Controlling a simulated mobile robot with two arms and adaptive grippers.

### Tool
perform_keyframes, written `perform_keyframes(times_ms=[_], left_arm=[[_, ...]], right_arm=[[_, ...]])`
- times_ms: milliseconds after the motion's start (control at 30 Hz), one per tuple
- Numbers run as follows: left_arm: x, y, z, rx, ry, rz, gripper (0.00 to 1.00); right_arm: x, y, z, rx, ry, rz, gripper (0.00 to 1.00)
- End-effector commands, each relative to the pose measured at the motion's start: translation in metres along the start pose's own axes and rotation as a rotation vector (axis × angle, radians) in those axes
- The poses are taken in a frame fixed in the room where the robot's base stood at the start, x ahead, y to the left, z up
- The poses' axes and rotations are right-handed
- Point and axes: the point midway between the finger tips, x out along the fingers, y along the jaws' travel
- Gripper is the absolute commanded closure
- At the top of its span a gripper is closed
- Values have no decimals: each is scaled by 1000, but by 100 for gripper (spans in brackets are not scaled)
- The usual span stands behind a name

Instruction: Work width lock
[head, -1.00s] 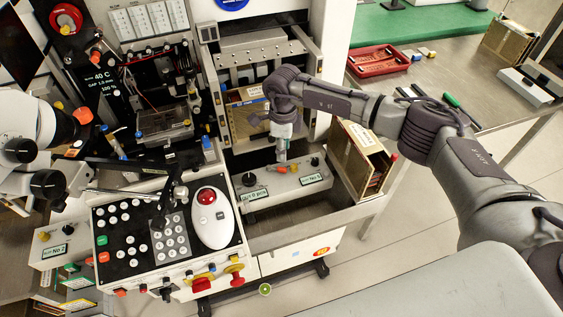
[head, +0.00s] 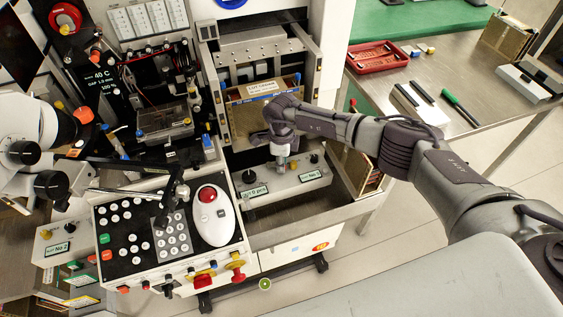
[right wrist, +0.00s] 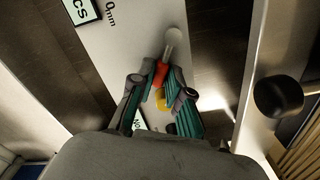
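A light grey control block (head: 262,197) stands in the bay in the middle of the head view, with black knobs and labels reading "pcs" and "No 1". A small lever with a red sleeve and a metal rod (right wrist: 168,56) shows on the block in the right wrist view. My right gripper (head: 281,166) is at the block's top, between its two knobs. In the right wrist view its fingertips (right wrist: 163,75) close in on both sides of the red sleeve and seem to touch it. The gripper hides the lever in the head view.
A black knob (right wrist: 278,96) is right of the fingers in the wrist view. A brown magazine box (head: 262,108) sits behind the block. A button panel with a white mouse (head: 212,216) is to the left. A side table holds a red tray (head: 376,57) and tools.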

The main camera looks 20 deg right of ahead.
Motion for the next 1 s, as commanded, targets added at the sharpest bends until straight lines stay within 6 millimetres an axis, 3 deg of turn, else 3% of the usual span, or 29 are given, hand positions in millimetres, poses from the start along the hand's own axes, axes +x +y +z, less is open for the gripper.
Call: perform_keyframes(times_ms=[67, 533, 1000], left_arm=[[0, 0, 0, 0, -1, 0, 60], [-1, 0, 0, 0, 0, 0, 60], [-6, 0, -2, 1, 2, 0, 60]], right_arm=[[0, 0, 0, 0, 0, 0, 100], [-1, 2, 0, 58, 0, -1, 100], [-1, 17, 4, 430, -1, -1, 100]])
